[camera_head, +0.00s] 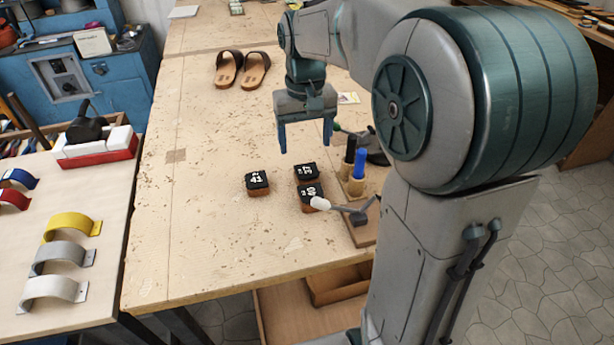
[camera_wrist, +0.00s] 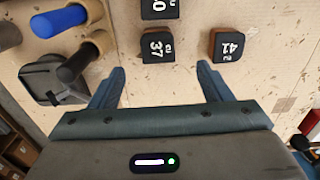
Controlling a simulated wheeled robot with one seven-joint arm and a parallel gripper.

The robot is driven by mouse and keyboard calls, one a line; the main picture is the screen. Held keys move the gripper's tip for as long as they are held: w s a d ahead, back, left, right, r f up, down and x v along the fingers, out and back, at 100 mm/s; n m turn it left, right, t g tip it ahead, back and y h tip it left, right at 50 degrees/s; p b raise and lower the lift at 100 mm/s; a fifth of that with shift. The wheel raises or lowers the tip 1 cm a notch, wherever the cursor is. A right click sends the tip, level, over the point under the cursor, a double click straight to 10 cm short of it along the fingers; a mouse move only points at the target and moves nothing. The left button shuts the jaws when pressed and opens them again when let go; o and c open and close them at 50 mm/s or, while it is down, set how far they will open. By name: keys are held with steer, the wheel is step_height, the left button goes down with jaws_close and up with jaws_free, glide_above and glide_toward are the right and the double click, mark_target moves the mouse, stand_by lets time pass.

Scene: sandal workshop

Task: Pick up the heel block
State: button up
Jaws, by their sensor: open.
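Three small heel blocks with black numbered tops and brown sides sit on the wooden workbench (camera_head: 205,225). Block 41 (camera_head: 257,184) is on the left, block 37 (camera_head: 306,172) at the right, and block 40 (camera_head: 311,197) just in front of 37. In the wrist view, block 37 (camera_wrist: 158,47) lies just beyond the space between the fingertips, block 40 (camera_wrist: 160,8) is at the top edge, and block 41 (camera_wrist: 228,46) is to the right. My gripper (camera_head: 305,146) is open and empty, pointing down above the bench, behind the blocks.
A stand with a blue-handled tool (camera_head: 360,163) and a black-handled one is right of the blocks. A pair of sandals (camera_head: 241,69) lies at the back. Coloured straps (camera_head: 69,227) lie on the left table. The bench left of the blocks is clear.

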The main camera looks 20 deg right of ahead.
glide_above(307, 170)
steer(key=f, duration=0.4)
steer(key=shift+a+f, duration=0.1)
steer(key=shift+a, duration=0.1)
steer(key=shift+d+f, duration=0.2)
steer(key=shift+f, duration=2.6)
steer(key=c, duration=1.2)
steer(key=shift+o, duration=0.2)
steer(key=shift+r, duration=0.15)
